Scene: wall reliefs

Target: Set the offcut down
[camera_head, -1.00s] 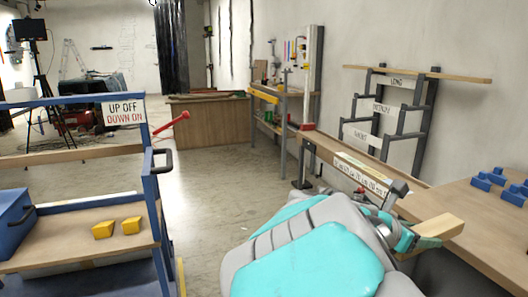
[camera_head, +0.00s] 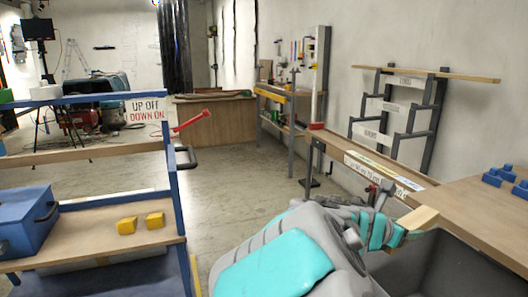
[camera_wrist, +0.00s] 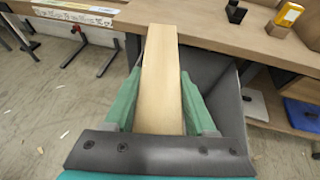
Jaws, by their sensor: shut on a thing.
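The offcut is a pale wooden block (camera_wrist: 160,75), long and flat-faced in the wrist view. My gripper (camera_wrist: 162,95) is shut on it, with a green finger on each side. The far end of the block points away from me towards the wooden bench edge. In the head view, my gripper (camera_head: 388,232) shows past my grey and turquoise arm, and only a short end of the offcut (camera_head: 418,217) shows. It is beside the bench, over or near the rim of a dark grey open bin (camera_head: 445,268). I cannot tell whether it touches anything below.
The wooden bench (camera_head: 480,218) on the right carries blue blocks (camera_head: 497,177). A stepped rack (camera_head: 398,110) stands against the wall.

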